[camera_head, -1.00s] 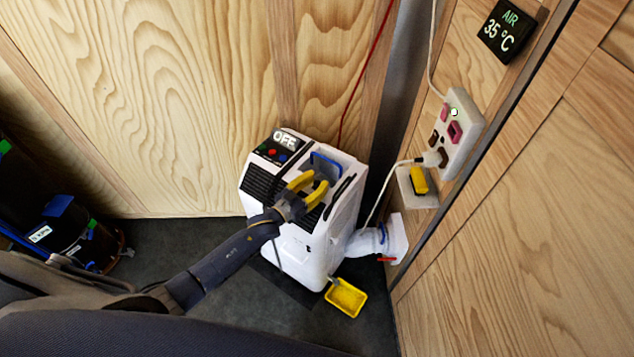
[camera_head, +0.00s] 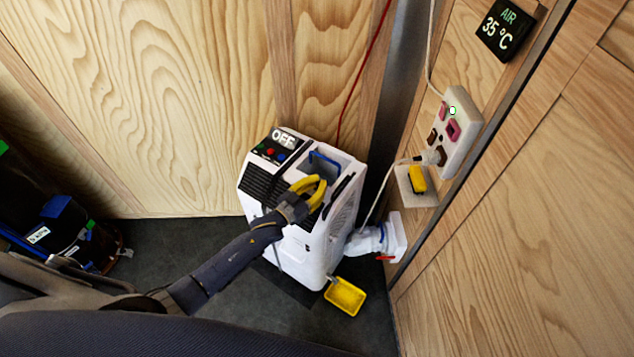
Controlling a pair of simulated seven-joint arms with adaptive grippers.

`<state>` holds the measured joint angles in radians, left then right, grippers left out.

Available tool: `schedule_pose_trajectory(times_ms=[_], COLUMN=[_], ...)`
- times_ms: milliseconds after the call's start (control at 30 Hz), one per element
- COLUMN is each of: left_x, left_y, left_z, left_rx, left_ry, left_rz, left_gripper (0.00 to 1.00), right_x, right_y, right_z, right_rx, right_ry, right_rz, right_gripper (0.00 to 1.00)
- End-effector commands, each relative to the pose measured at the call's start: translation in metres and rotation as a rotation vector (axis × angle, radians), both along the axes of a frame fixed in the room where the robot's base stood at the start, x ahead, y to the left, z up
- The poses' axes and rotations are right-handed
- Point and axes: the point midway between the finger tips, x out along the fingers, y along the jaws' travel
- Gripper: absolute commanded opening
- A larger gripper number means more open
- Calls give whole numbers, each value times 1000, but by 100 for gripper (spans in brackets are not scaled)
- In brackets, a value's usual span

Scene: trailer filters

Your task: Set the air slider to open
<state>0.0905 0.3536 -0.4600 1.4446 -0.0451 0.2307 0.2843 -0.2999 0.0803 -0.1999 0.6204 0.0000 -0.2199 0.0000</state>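A white portable air unit (camera_head: 290,240) stands on the floor against the wood wall, its panel display reading OFF (camera_head: 284,139). My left gripper (camera_head: 321,180), with yellow fingers, is over the unit's top, just in front of a blue handle-like part (camera_head: 325,158) in the top recess. Its fingertips look drawn together, and I see nothing between them. A white duct fitting (camera_head: 392,238) at the wall's foot has a small red tab (camera_head: 385,257), which may be the air slider; I cannot tell its setting. My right gripper is not in view.
A yellow tray (camera_head: 345,297) sits at the unit's front right. A wall socket panel (camera_head: 455,130) has a plugged cable and a yellow block (camera_head: 417,179) below it. A display (camera_head: 505,28) reads AIR 35 °C. Dark cylinders (camera_head: 60,215) stand at left.

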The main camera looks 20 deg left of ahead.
Motion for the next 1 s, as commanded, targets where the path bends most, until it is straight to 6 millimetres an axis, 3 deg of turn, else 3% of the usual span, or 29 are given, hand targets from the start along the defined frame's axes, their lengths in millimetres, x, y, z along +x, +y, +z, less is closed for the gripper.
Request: schedule_pose_trajectory(times_ms=[67, 100, 400, 767, 1000], left_x=[-1, -1, 0, -7, -39], left_y=[-5, -5, -4, 0, 16], left_z=[3, 3, 3, 0, 0], left_rx=[-9, -9, -7, -4, -3], left_ry=[-5, -5, -5, 0, -1], left_rz=[-7, -7, -5, -4, -4], left_gripper=[0, 8, 41, 41, 41], right_x=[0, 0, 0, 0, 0], right_y=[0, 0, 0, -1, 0], right_z=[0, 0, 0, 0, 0], right_rx=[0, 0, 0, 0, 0], right_ry=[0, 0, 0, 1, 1], right_rz=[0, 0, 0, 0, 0], right_gripper=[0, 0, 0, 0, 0])
